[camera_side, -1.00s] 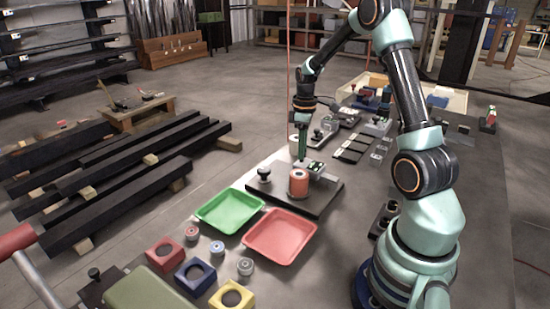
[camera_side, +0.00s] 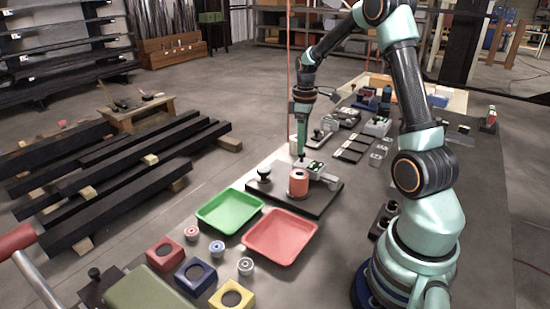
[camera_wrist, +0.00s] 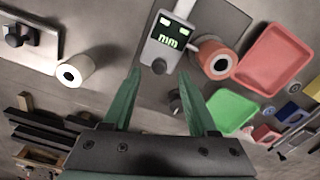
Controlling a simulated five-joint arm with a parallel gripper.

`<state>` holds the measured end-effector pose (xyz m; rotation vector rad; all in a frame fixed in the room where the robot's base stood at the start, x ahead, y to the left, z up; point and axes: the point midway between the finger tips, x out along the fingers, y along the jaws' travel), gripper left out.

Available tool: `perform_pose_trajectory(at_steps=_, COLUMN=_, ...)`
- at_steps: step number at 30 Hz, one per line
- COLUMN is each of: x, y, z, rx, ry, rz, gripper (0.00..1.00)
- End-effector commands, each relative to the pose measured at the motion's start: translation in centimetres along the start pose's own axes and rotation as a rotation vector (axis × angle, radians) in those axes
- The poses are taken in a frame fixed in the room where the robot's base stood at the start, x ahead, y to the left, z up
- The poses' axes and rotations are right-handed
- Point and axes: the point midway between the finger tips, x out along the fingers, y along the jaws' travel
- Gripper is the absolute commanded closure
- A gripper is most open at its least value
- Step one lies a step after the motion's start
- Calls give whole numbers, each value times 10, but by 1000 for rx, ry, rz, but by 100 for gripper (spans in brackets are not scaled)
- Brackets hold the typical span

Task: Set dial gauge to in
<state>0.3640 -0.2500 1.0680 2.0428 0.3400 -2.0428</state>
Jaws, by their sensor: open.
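The dial gauge (camera_wrist: 166,42) is a grey unit with a lit green display that reads "mm" in the wrist view. A round dark button sits at its near end. In the side view the gauge (camera_side: 316,168) stands on a dark base plate (camera_side: 325,204), behind an orange cylinder (camera_side: 298,184). My gripper (camera_wrist: 161,85) is open, with its green fingers spread on either side of the gauge's near end in the wrist view. In the side view my gripper (camera_side: 301,156) points down beside the gauge. Contact with it cannot be told.
The orange cylinder and a black knob (camera_side: 264,174) stand close by on the plate. A white cylinder (camera_wrist: 75,70) is left in the wrist view. Green (camera_side: 230,210) and red (camera_side: 280,258) trays lie in front. Coloured blocks and small discs are nearer the camera.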

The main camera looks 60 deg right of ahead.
Motion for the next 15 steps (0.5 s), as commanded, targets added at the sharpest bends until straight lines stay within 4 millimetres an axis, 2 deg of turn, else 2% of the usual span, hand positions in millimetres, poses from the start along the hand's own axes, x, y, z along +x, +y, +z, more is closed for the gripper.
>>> perform_pose_trajectory(at_steps=3, x=-27, y=1, z=-1, rx=0, ry=4, rz=5, gripper=42)
perform_pose_trajectory(at_steps=9, x=-66, y=0, z=-1, rx=-1, ry=2, rz=3, gripper=42)
perform_pose_trajectory(at_steps=15, x=-89, y=0, z=-1, rx=-1, ry=1, rz=2, gripper=42)
